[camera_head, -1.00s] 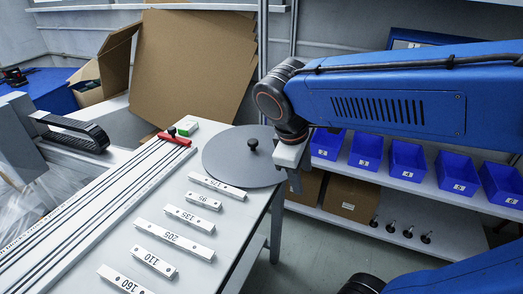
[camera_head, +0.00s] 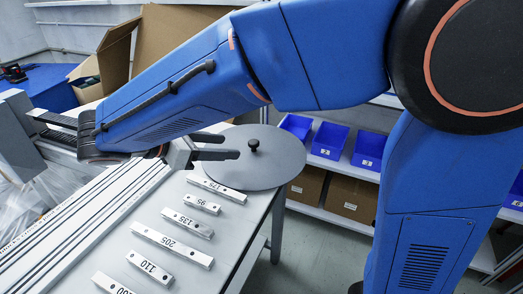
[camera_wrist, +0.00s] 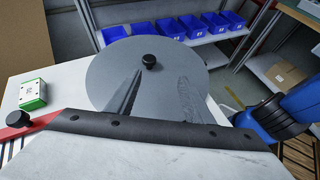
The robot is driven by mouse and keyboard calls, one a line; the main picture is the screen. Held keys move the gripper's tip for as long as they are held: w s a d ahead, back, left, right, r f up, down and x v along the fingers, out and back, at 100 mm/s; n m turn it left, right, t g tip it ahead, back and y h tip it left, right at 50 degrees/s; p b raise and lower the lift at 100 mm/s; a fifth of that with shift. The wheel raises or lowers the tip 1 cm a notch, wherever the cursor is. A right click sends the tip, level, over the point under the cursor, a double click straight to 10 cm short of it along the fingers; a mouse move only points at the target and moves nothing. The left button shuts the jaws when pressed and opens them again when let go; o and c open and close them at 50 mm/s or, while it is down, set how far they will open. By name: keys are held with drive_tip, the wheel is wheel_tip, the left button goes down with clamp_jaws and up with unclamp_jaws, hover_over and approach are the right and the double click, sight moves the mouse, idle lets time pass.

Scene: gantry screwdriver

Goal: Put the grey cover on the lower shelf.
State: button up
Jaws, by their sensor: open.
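The grey cover (camera_head: 262,166) is a round flat disc with a black knob (camera_head: 254,145) in its middle. It lies on the end of the white table and reaches past the table's right edge. My gripper (camera_head: 228,146) is open and empty, left of the knob, with its fingers over the disc's left part. In the wrist view the cover (camera_wrist: 110,75) fills the middle, and the knob (camera_wrist: 149,61) stands beyond the fingertips, apart from them. The lower shelf (camera_head: 300,208) of the rack shows at the right, partly hidden by my arm.
Several numbered white bars (camera_head: 171,244) lie on the table near the cover. Blue bins (camera_head: 329,140) stand on the rack's upper shelf, cardboard boxes (camera_head: 352,198) on the lower one. A green and white box (camera_wrist: 33,94) stands left of the cover.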

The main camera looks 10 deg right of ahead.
drive_tip(key=n+t, duration=0.1)
approach(250, 143)
drive_tip(key=shift+n+h, duration=0.3)
drive_tip(key=x, duration=1.1)
drive_tip(key=shift+w+f, duration=0.1)
drive_tip(key=shift+f, duration=0.2)
clamp_jaws()
